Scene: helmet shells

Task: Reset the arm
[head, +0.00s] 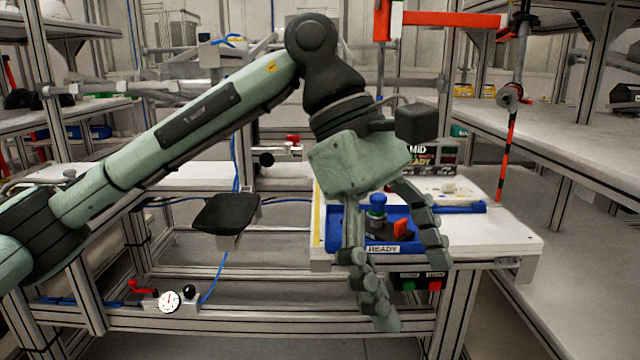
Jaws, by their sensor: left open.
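My left arm (190,130) comes in from the left, rises to a dark wrist joint and bends down. My left gripper (412,292) hangs in front of the white workbench with its two jointed fingers spread apart and nothing between them. The fingers point downward, in front of the bench's near edge. My right gripper does not show.
Behind the fingers, a blue tray (333,238) with a "READY" label sits on the white workbench (505,235). Green and red buttons (421,285) are under its front edge. A black pad (226,212) stands to the left. Shelves (590,165) stand at right.

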